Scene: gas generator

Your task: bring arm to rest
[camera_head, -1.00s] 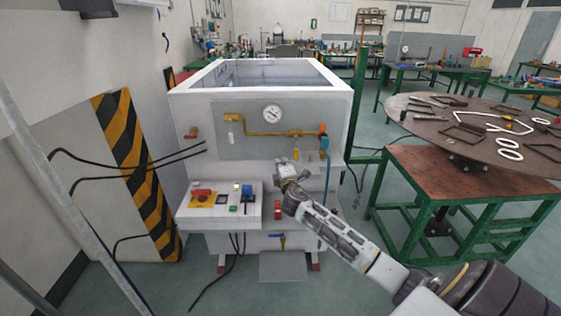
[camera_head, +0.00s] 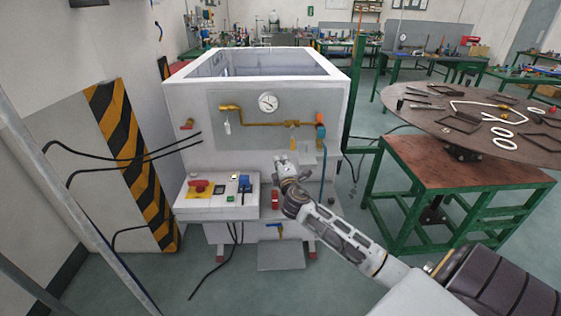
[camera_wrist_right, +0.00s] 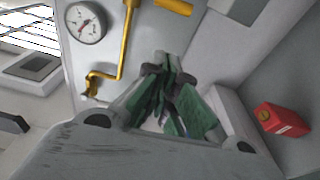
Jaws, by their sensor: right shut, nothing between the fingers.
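My right arm comes in from the lower right in the head view. Its gripper (camera_head: 283,162) is in front of the white gas generator (camera_head: 186,112), just right of the small control panel. The gripper is shut and empty. In the right wrist view, the gripper (camera_wrist_right: 170,62) shows its fingers together, with the generator's face, the gauge (camera_wrist_right: 86,22) and yellow pipe beyond them. I cannot tell from these views how far the fingertips are from the generator's face. My left gripper is not in view.
The control panel (camera_head: 215,208) with a red knob juts out from the generator. A red block (camera_head: 275,200) sits close to my right gripper, and it also shows in the right wrist view (camera_wrist_right: 282,119). A green-framed table (camera_head: 470,190) with a round top stands at right.

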